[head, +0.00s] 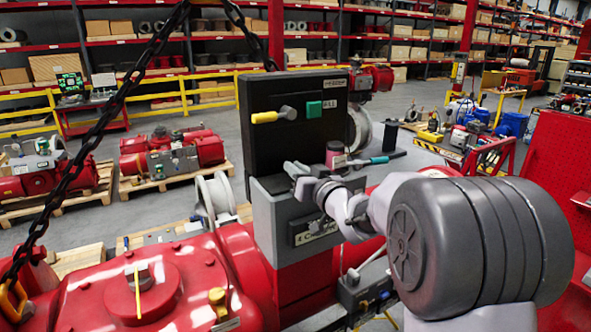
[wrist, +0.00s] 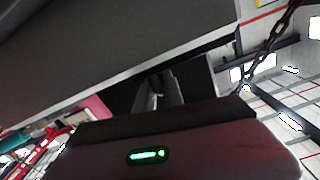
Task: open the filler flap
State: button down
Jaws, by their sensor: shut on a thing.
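A tall black panel (head: 262,150) with a yellow-tipped handle (head: 266,117) and a green button (head: 314,108) stands above a grey box (head: 267,215) on the red machine. I cannot tell for sure which part is the filler flap. My gripper (head: 298,170) is at the top of the grey box, in front of the panel's lower part. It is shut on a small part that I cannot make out. In the wrist view, the fingers (wrist: 158,92) reach into a dark gap beside a large grey surface (wrist: 110,50), and their tips are hard to see.
A pink-and-black container (head: 336,155) and a teal-handled tool (head: 367,161) are right beside my gripper. A black chain (head: 108,108) hangs at the left. The red machine body (head: 190,280) fills the front left. Pallets with red units (head: 172,150) stand behind.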

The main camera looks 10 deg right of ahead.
aim_at(286, 182)
jog(key=shift+a+r, duration=0.1)
dwell(0.3)
jog(key=r+n+b, duration=0.1)
jog(key=a+n+b, duration=0.1)
jog(key=n+b, duration=0.1)
jog(key=shift+s+r, duration=0.15)
jog(key=shift+r, duration=0.2)
jog(key=n+b, duration=0.1)
jog(key=a+r+n+b, duration=0.1)
jog(key=shift+s+a+r+n, duration=0.2)
jog(key=shift+s+r+n, duration=0.1)
jog(key=shift+n, duration=0.1)
jog(key=shift+s+a+r+n+b, duration=0.1)
jog(key=shift+a+r+n+b, duration=0.4)
jog(key=shift+n, duration=0.4)
jog(key=n, duration=0.1)
jog(key=a+n+b, duration=0.1)
jog(key=a+b, duration=0.1)
jog(key=shift+s+r+n, duration=0.3)
jog(key=shift+r+n, duration=0.05)
jog(key=shift+n, duration=0.05)
jog(key=s+a+f+n+b, duration=0.1)
jog(key=s+a+n+b, duration=0.1)
jog(key=a+n+b, duration=0.5)
jog(key=shift+s+a+n+b, duration=0.25)
jog(key=shift+n+b, duration=0.3)
jog(key=shift+n, duration=0.25)
